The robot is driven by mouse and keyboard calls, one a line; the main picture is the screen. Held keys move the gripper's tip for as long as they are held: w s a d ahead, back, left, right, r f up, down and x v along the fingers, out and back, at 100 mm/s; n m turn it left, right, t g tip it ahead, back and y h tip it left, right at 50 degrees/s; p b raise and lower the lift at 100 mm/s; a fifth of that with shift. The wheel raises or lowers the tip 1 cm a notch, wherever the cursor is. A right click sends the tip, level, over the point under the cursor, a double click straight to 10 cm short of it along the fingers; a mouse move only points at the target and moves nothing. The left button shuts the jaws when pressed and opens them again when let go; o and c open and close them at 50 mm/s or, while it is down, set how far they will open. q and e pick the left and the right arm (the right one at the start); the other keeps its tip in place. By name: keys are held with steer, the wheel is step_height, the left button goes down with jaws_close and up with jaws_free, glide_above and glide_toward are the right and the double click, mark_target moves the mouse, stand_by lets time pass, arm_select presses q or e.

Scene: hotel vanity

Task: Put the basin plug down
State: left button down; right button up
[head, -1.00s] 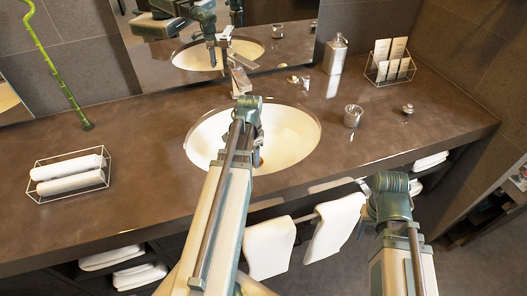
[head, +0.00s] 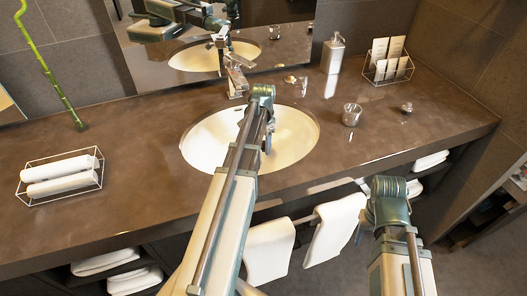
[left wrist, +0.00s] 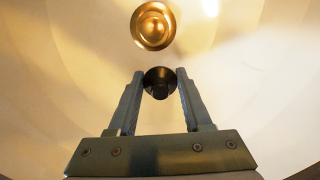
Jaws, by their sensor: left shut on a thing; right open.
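The white oval basin (head: 205,140) is set in the brown counter. My left gripper (head: 267,146) reaches down into it, partly hidden by my own arm. In the left wrist view, my left gripper (left wrist: 158,78) is shut on a dark round basin plug (left wrist: 158,90) held between its fingertips. The brass drain (left wrist: 153,25) lies just beyond the plug, apart from it in the picture. The plug's height above the basin floor is hard to tell. The head view does not show the plug clearly. My right arm shows at the lower right, but its gripper is not visible.
The tap (head: 236,82) stands behind the basin. A metal cup (head: 352,114), a small metal knob-like item (head: 407,108), a soap dispenser (head: 333,55) and a card rack (head: 388,66) are to the right. A towel basket (head: 62,180) is at left. The counter between is clear.

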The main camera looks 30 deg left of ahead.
arm_select(q)
steer(key=shift+f, duration=0.85)
arm_select(e)
steer(key=shift+f, duration=0.85)
arm_select(q)
steer(key=shift+f+b, duration=0.5)
steer(key=shift+b, duration=0.3)
arm_select(e)
steer(key=shift+f, duration=0.55)
arm_select(q)
steer(key=c, duration=0.5)
jaws_free()
steer(key=shift+s+r, duration=0.1)
steer(key=shift+o, duration=0.9)
arm_select(e)
steer(key=shift+s+d, duration=0.1)
steer(key=shift+r, duration=0.1)
arm_select(q)
steer(key=shift+a+r+p, duration=0.15)
steer(key=shift+r+p, duration=0.3)
steer(key=shift+p, duration=0.1)
step_height(320, 180, up, 12)
steer(key=p, duration=1.2)
arm_select(e)
step_height(320, 180, up, 13)
